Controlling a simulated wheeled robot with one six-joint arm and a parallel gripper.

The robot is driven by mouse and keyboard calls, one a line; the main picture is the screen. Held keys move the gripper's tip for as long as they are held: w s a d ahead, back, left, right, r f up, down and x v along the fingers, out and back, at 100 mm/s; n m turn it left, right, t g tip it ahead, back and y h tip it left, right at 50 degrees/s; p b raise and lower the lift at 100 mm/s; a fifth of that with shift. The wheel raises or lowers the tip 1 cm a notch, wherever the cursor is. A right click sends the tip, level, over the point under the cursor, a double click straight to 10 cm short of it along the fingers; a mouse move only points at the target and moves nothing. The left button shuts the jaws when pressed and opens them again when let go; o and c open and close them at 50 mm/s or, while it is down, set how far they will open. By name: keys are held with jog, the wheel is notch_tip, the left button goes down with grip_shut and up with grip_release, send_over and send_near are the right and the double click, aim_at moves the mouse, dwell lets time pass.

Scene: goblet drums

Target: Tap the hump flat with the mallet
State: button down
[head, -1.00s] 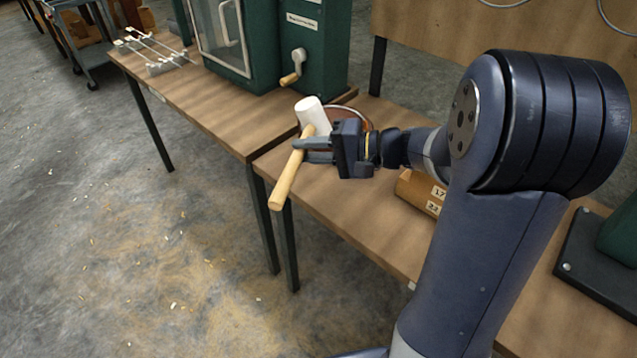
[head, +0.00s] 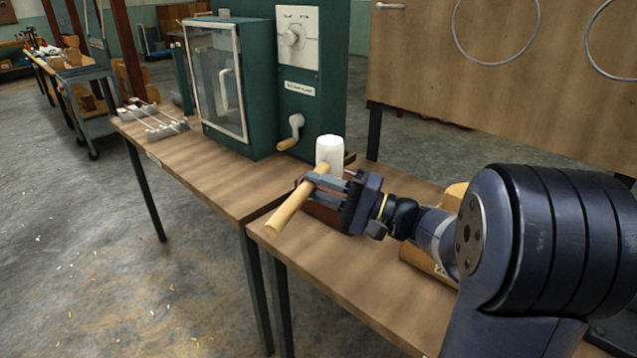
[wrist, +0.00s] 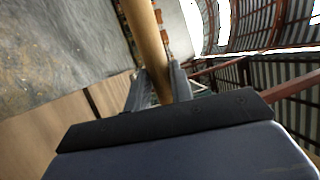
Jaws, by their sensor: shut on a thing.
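The mallet has a white head (head: 330,151) and a pale wooden handle (head: 288,210). My gripper (head: 318,184) is shut on the handle near the head, above the near bench. The head points up and the handle slopes down to the left. In the wrist view, the handle (wrist: 148,45) runs up between the fingers (wrist: 160,82). A reddish-brown rounded object (head: 323,214) shows partly below my gripper; most of it is hidden. I cannot make out the hump.
A green cabinet (head: 262,130) with a glass door and crank (head: 292,133) stands on the far bench (head: 205,178). A wooden block (head: 425,260) lies partly behind my arm on the near bench (head: 335,275). A rack with white rods (head: 155,122) sits at the far left.

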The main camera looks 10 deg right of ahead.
jog(key=shift+f, duration=0.15)
notch_tip(320, 180, down, 7)
jog(key=b, duration=0.8)
notch_tip(320, 180, up, 6)
jog(key=p, duration=0.4)
jog(key=shift+r, duration=0.2)
jog(key=shift+r, duration=0.4)
notch_tip(320, 180, down, 8)
jog(key=b, duration=0.8)
notch_tip(320, 180, up, 6)
jog(key=p, duration=0.4)
jog(key=shift+r, duration=0.25)
